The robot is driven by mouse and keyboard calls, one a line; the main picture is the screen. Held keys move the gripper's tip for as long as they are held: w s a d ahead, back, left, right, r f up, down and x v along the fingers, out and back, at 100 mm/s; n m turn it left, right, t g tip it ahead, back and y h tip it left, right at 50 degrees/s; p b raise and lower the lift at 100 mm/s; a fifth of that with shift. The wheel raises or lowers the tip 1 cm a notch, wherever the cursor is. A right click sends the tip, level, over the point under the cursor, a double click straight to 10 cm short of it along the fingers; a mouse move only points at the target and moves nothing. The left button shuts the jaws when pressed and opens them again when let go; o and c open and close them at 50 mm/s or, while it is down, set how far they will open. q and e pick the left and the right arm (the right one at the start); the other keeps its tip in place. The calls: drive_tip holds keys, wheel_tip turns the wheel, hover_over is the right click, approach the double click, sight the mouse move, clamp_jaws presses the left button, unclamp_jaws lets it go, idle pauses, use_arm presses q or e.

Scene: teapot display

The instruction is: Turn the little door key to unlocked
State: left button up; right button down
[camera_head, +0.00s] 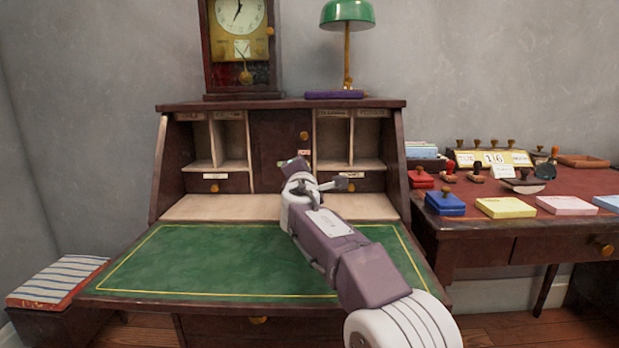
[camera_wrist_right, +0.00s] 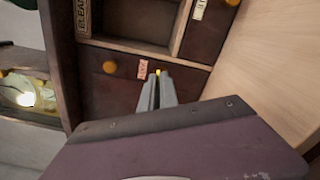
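The little door (camera_head: 270,140) is a dark wooden panel in the middle of the desk's upper part. It looks closed, with a round brass knob (camera_head: 304,135) and a small pink label (camera_head: 304,152). In the right wrist view the knob (camera_wrist_right: 109,67) and pink label (camera_wrist_right: 142,69) show beside my right gripper (camera_wrist_right: 157,76). Its fingers are close together at the door, with a small yellow bit of the key (camera_wrist_right: 157,72) showing between the tips. The rest of the key is hidden, so its turn cannot be read. My left gripper is out of view.
Open pigeonholes (camera_head: 215,140) and small drawers flank the door. The green writing surface (camera_head: 220,260) below is clear. A clock (camera_head: 238,45) and green lamp (camera_head: 347,15) stand on top. A side table (camera_head: 490,226) with stamps and pads is at right.

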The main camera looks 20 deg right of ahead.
drive_tip(key=m, duration=0.1)
drive_tip(key=m+b, duration=0.1)
drive_tip(key=m, duration=0.1)
drive_tip(key=shift+s+d+r, duration=0.1)
drive_tip(key=shift+d, duration=0.2)
drive_tip(key=shift+m+b, duration=0.6)
drive_tip(key=shift+m, duration=0.4)
drive_tip(key=shift+r+m, duration=0.15)
drive_tip(key=shift+m, duration=0.15)
drive_tip(key=c, duration=1.6)
unclamp_jaws()
drive_tip(key=shift+s+d, duration=0.1)
drive_tip(key=shift+d, duration=0.05)
drive_tip(key=shift+s+a+f, duration=0.1)
drive_tip(key=shift+a+f, duration=0.1)
drive_tip(key=b+v, duration=0.2)
drive_tip(key=v, duration=0.6)
drive_tip(key=shift+s+r, duration=0.2)
drive_tip(key=shift+s, duration=0.2)
